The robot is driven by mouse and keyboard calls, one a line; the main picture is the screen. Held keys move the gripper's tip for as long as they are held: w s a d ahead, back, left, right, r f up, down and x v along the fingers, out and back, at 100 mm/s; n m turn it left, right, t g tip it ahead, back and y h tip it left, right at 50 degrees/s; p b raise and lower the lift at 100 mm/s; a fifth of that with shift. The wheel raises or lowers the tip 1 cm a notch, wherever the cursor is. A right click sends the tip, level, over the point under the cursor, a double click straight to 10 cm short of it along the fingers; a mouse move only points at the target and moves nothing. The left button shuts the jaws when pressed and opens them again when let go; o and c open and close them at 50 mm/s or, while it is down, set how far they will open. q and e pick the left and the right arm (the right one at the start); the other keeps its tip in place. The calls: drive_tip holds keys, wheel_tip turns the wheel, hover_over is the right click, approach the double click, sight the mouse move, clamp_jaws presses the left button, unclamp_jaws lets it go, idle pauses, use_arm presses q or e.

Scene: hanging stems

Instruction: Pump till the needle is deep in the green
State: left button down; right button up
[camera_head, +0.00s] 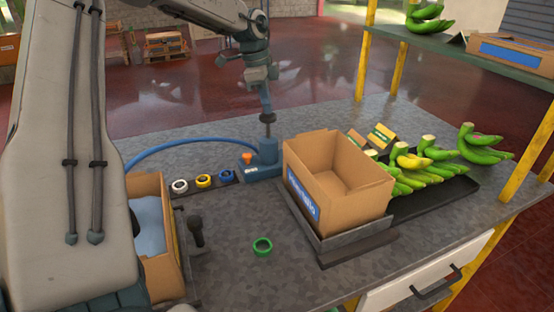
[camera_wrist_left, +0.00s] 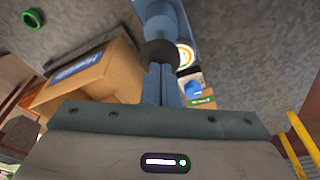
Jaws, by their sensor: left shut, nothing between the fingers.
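A blue pump (camera_head: 268,150) stands on the grey bench beyond the cardboard box, with a dark round knob (camera_head: 268,117) on top. A blue hose (camera_head: 190,147) runs from it to the left. My left gripper (camera_head: 266,103) is shut and empty, pointing down with its tips at the knob; contact is hard to tell. In the left wrist view the shut fingers (camera_wrist_left: 160,84) end against the dark knob (camera_wrist_left: 160,53), with the blue pump body (camera_wrist_left: 168,15) beyond. A round pale dial with an orange rim (camera_wrist_left: 185,56) is partly hidden behind the knob; its needle cannot be read.
An open cardboard box (camera_head: 335,185) stands on a dark tray right of centre, with green bananas (camera_head: 410,170) beyond. White, yellow and blue rings (camera_head: 203,181) sit on a rack. A green ring (camera_head: 262,246) lies on the bench. Another box (camera_head: 158,235) stands at left.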

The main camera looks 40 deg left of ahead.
use_arm(q)
wheel_tip(320, 180, up, 8)
drive_tip(key=p, duration=0.4)
idle(0.3)
idle(0.4)
